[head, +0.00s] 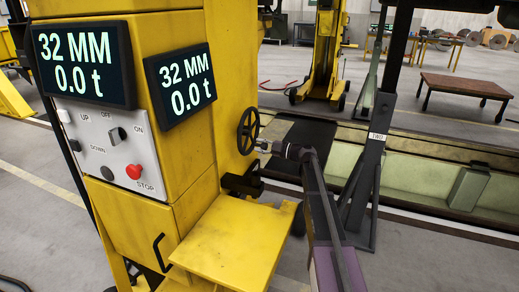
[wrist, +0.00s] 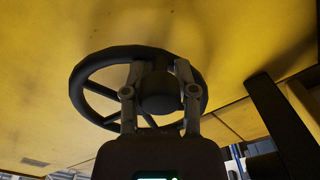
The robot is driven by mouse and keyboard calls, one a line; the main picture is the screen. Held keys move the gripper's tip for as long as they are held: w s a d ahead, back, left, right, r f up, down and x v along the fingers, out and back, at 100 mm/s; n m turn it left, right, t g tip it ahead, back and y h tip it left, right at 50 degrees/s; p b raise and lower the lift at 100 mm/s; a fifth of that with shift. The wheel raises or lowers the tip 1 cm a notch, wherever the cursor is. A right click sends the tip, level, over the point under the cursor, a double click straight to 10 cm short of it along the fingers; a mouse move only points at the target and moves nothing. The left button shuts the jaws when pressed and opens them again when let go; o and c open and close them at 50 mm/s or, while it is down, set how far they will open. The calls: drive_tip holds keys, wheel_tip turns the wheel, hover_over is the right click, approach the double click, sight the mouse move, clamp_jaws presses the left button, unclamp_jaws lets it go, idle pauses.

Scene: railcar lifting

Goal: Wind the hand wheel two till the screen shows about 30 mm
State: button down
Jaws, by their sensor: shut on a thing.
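The black hand wheel (head: 248,131) is mounted on the side of the yellow lifting column (head: 229,60). Two screens, the left one (head: 82,63) and the right one (head: 186,84), both read 32 MM and 0.0 t. My gripper (head: 264,145) is at the wheel's right side in the head view. In the wrist view the wheel (wrist: 85,78) fills the middle, and my gripper (wrist: 158,80) has a finger on each side of the dark round knob (wrist: 158,98), shut on it. The exact contact is dark and partly hidden.
A grey control panel (head: 110,150) has switches and a red stop button (head: 134,172). A yellow shelf (head: 232,240) juts out below the wheel. A dark post labelled TWO (head: 378,137) stands right of my arm, beside a floor pit (head: 440,165).

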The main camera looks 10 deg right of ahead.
drive_tip(key=shift+w+d+r+n+p, duration=0.3)
drive_tip(key=shift+w+r+n+p, duration=0.15)
drive_tip(key=shift+n, duration=0.55)
drive_tip(key=shift+w+d+r+n+p, duration=0.25)
drive_tip(key=shift+w+r+n+p, duration=0.2)
drive_tip(key=shift+n, duration=0.55)
drive_tip(key=shift+w+d+r+n+p, duration=0.35)
drive_tip(key=shift+r+n, duration=0.1)
drive_tip(key=shift+n, duration=0.55)
drive_tip(key=shift+c, duration=2)
unclamp_jaws()
drive_tip(key=v, duration=1.2)
drive_tip(key=shift+r, duration=0.1)
